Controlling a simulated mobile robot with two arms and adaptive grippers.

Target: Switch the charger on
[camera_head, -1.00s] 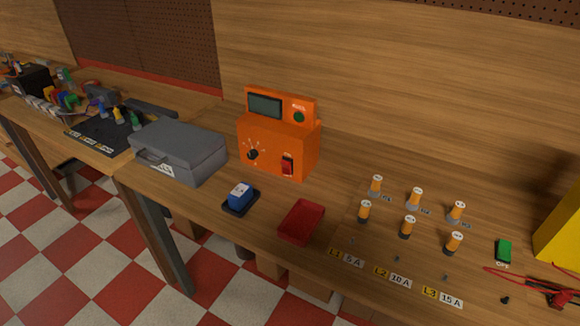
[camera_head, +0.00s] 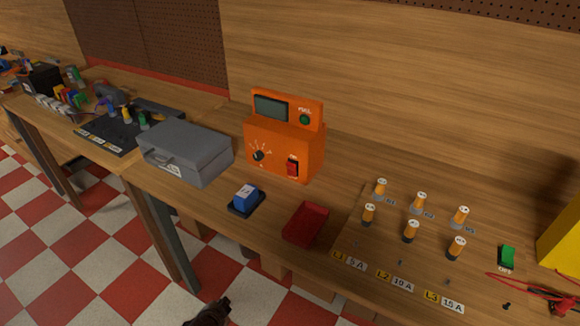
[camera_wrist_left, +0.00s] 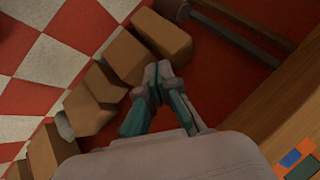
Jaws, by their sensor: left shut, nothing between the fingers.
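The orange charger (camera_head: 283,146) stands on the bench against the wooden back wall. It has a dark display (camera_head: 271,107), a green round button (camera_head: 304,119), a black knob (camera_head: 258,156) and a red switch (camera_head: 292,166) at its lower right front. I cannot tell the switch's position. My left gripper (camera_head: 226,303) shows at the bottom edge of the head view, in front of the bench and well short of the charger. In the left wrist view its fingers (camera_wrist_left: 158,72) are shut together with nothing between them. My right gripper is not in view.
A blue block (camera_head: 245,196) on a black base and a red tray (camera_head: 306,224) sit in front of the charger. A grey case (camera_head: 185,151) is left of it. Several orange-topped posts (camera_head: 411,231) stand right. Boxes (camera_wrist_left: 158,36) lie under the bench.

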